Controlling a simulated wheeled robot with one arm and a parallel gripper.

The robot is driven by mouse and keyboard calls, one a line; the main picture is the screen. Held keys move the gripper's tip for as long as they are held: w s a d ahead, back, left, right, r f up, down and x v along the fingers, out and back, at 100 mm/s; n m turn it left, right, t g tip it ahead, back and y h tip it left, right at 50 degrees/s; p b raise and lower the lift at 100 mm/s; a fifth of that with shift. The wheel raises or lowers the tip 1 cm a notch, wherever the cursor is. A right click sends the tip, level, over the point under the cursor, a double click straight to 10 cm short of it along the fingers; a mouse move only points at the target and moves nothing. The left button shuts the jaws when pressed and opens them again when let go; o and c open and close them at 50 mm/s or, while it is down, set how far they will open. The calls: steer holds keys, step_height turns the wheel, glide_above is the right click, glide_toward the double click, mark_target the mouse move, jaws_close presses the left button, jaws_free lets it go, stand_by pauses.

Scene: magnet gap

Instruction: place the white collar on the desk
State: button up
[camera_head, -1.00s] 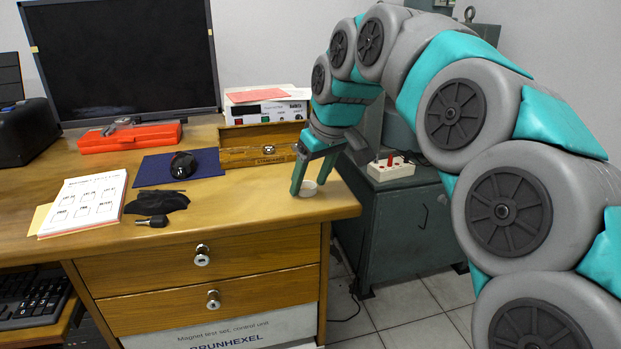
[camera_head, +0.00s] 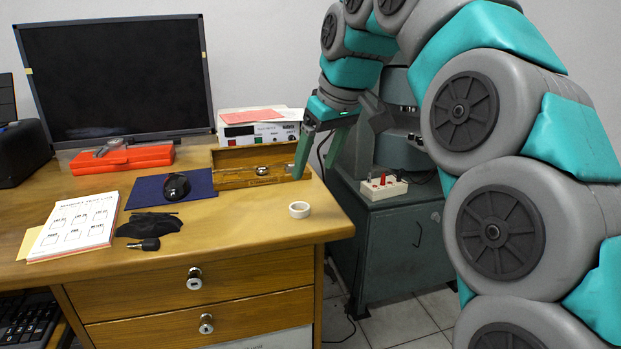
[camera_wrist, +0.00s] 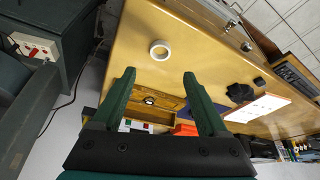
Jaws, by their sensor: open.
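The white collar (camera_head: 299,209) is a short ring lying flat on the wooden desk (camera_head: 225,232), close to the desk's right end. It also shows in the wrist view (camera_wrist: 159,50), beyond the fingertips. My gripper (camera_head: 314,163) is open and empty, raised above the desk's back right corner and behind the collar. In the wrist view its two green fingers (camera_wrist: 160,78) are spread wide with nothing between their tips. The gripper and the collar are clearly apart.
A wooden box (camera_head: 232,180) stands behind the collar, near my gripper, with a white instrument (camera_head: 262,132) behind it. A mouse (camera_head: 175,187), dark cloth (camera_head: 152,224) and printed sheets (camera_head: 78,226) lie left. A grey-green cabinet (camera_head: 400,235) stands right. Desk around the collar is clear.

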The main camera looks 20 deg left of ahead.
steer(key=shift+v, duration=1)
steer(key=s+d+f+m+g+h, duration=0.1)
steer(key=s+d+f+m, duration=0.2)
steer(key=s+d+f, duration=0.45)
steer(key=s+d+f+m+g+h, duration=0.15)
steer(key=s+d+f, duration=0.25)
steer(key=d+f, duration=0.55)
steer(key=s+d+f+m, duration=0.2)
steer(key=s+d+f, duration=0.2)
steer(key=s, duration=0.2)
steer(key=s+d+f+m+g+h, duration=0.1)
steer(key=s+d+f+m, duration=0.1)
steer(key=s+f, duration=0.3)
steer(key=s+d+f+m+g, duration=0.1)
steer(key=s+d+f, duration=0.3)
steer(key=s, duration=0.4)
steer(key=shift+s+d+f+m, duration=0.25)
steer(key=shift+d+f+m, duration=0.1)
steer(key=shift+d+m, duration=0.45)
